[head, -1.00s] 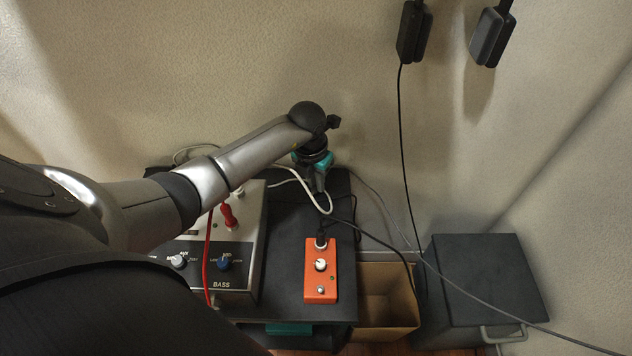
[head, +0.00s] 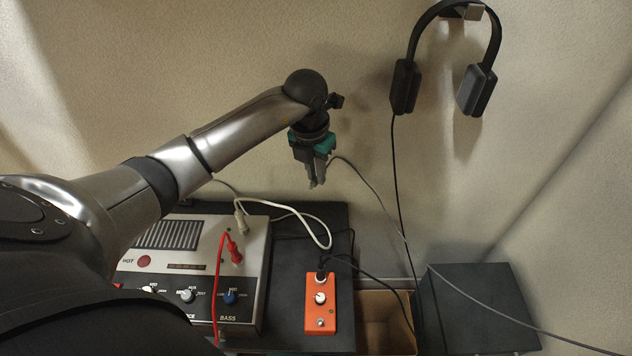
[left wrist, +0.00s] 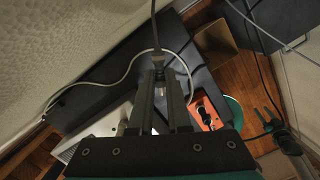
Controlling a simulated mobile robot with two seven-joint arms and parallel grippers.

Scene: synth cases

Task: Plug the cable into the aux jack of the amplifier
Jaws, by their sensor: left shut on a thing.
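The amplifier (head: 190,253), pale with a dark knob strip marked BASS, sits at the lower left, partly hidden by my arm. A white plug (head: 240,216) and a red plug (head: 236,252) stand on its top. I cannot make out which socket is the aux jack. My left gripper (head: 317,182) is above the back of the dark table, apart from the amplifier. In the left wrist view it is shut on a dark cable plug (left wrist: 158,62), whose metal tip shows between the fingers. The grey cable (head: 380,200) trails right from it.
An orange pedal (head: 321,303) with a black plug stands right of the amplifier. A cardboard box (head: 372,312) and a dark cabinet (head: 475,300) are further right. Headphones (head: 405,88) hang on the wall, their cord dropping beside the grey cable. Bare tabletop (head: 288,275) lies between amplifier and pedal.

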